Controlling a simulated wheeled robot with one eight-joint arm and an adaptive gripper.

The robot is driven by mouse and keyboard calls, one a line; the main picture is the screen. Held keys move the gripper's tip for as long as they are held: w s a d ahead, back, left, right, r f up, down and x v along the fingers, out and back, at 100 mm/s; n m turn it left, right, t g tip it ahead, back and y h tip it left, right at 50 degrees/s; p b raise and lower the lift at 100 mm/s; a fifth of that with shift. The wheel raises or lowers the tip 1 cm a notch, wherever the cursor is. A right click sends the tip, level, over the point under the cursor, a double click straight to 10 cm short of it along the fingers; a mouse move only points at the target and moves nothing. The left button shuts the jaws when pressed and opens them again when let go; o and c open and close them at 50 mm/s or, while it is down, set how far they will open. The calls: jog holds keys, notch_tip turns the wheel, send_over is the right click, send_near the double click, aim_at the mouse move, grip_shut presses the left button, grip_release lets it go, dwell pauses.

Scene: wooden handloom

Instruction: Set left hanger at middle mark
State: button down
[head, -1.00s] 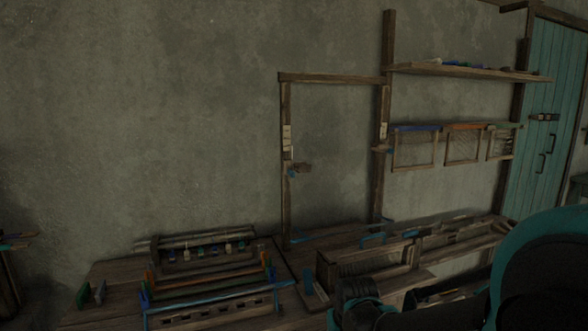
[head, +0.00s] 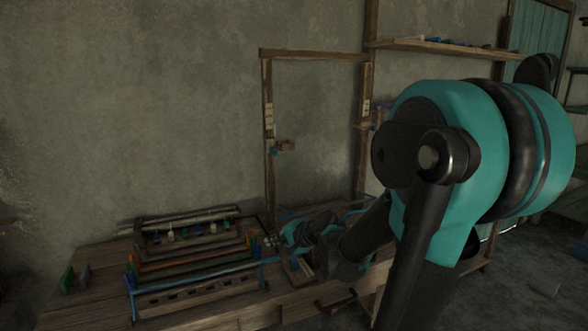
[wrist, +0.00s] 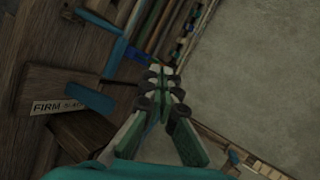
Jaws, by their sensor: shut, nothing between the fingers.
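The left hanger (head: 283,146) is a small wooden block with a blue part, on the left post (head: 269,190) of the upright wooden frame against the wall. It sits just below the pale marked strip (head: 269,120) on that post; the single marks are too small to read. My gripper (head: 272,240) is low over the bench, near the foot of the left post and well below the hanger. In the wrist view its green fingers (wrist: 160,80) are together with nothing between them. I cannot make out the left hanger in the wrist view.
A rack of coloured bars (head: 195,262) lies on the bench, left of my gripper. The right hanger (head: 366,126) is on the right post, partly beside my arm. A shelf (head: 440,46) is at upper right. The wrist view shows a "FIRM" label (wrist: 53,106) and a blue bar (wrist: 88,97).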

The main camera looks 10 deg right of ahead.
jog(key=w+d+r+m+t+y, duration=0.15)
jog(key=w+r+m+t, duration=0.35)
jog(key=w+r+m, duration=0.6)
jog(key=m+t+h, duration=0.4)
jog(key=m+t, duration=0.1)
jog(key=m, duration=0.7)
send_near(287, 148)
notch_tip(287, 148, down, 4)
jog(key=w, duration=0.3)
jog(key=shift+w+a+r, duration=0.4)
jog(key=shift+w+r, duration=0.55)
jog(key=shift+w, duration=0.4)
jog(key=shift+w+a+r, duration=0.45)
jog(key=shift+w+r, duration=0.55)
jog(key=shift+w, duration=0.35)
jog(key=shift+w+a+r, duration=0.4)
jog(key=shift+w+r, duration=0.55)
jog(key=shift+w, duration=0.4)
jog(key=shift+f, duration=1)
jog(key=r+v, duration=0.1)
jog(key=v, duration=0.9)
jog(key=shift+r, duration=0.3)
jog(key=shift+s, duration=0.1)
